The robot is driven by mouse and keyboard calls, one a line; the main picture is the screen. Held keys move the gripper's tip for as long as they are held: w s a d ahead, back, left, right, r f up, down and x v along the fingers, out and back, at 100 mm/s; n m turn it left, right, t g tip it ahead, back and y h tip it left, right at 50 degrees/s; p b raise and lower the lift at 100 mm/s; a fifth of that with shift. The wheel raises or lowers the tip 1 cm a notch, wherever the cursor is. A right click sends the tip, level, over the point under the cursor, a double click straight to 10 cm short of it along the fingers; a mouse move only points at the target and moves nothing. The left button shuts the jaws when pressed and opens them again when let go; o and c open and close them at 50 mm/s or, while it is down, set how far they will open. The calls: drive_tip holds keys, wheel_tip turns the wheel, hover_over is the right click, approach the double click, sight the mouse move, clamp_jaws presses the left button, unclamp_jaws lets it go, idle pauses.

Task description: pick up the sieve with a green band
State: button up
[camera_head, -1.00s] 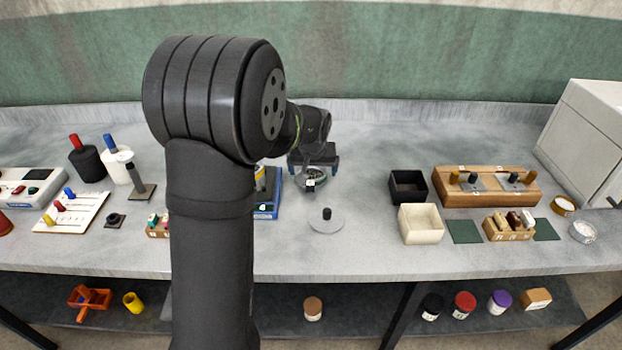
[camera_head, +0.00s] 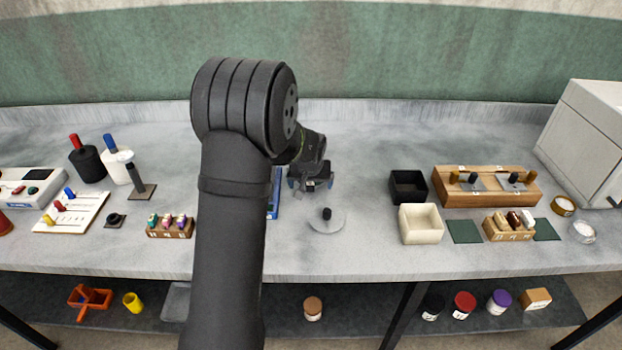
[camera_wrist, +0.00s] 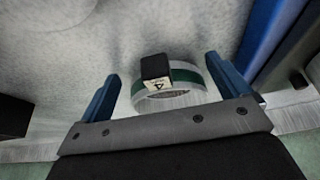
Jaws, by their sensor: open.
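The sieve with a green band (camera_wrist: 189,76) shows in the wrist view as a low, pale round ring with a dark green stripe. A black block-shaped grip with a small white label stands at its side. My gripper (camera_wrist: 168,82) is open, its two blue fingers on either side of the sieve, with gaps showing beside it. In the head view my gripper (camera_head: 311,183) is low over the bench behind a round lid, and it hides the sieve there.
A grey disc with a black knob (camera_head: 326,221) lies just in front of my gripper. A blue object (camera_head: 274,194) stands close on the left, partly behind my arm. A black open box (camera_head: 408,187) and a cream one (camera_head: 420,224) stand to the right.

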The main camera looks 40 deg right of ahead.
drive_tip(key=c, duration=2)
drive_tip(key=shift+c, duration=0.2)
